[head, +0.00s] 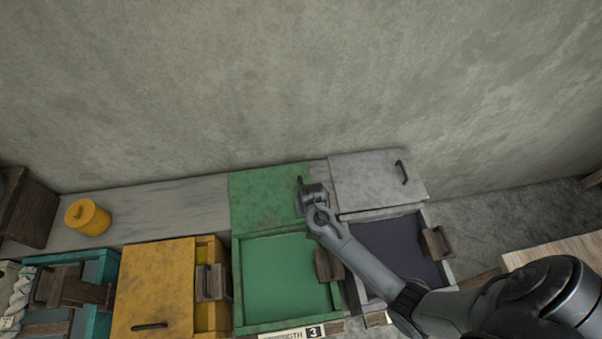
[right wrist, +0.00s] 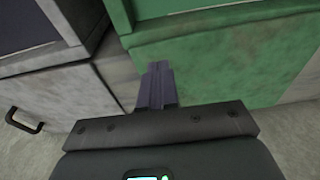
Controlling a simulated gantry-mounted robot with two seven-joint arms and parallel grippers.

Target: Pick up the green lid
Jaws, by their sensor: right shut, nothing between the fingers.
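The green lid (head: 262,200) lies flat behind the open green box (head: 288,280), near the wall. It also fills the upper right of the right wrist view (right wrist: 225,60). My right gripper (head: 302,190) is at the lid's right edge in the head view. In the right wrist view its fingers (right wrist: 157,82) are shut together with nothing between them, beside the lid's edge near the gap to the grey lid. Whether they touch the lid I cannot tell. The lid's handle is not clearly visible. My left gripper is out of view.
A grey lid (head: 370,182) with a dark handle (head: 402,172) lies to the right, behind a dark-lined grey box (head: 445,268). A yellow box (head: 160,290) and a yellow round pot (head: 87,217) are at left. The concrete wall (head: 300,80) rises close behind.

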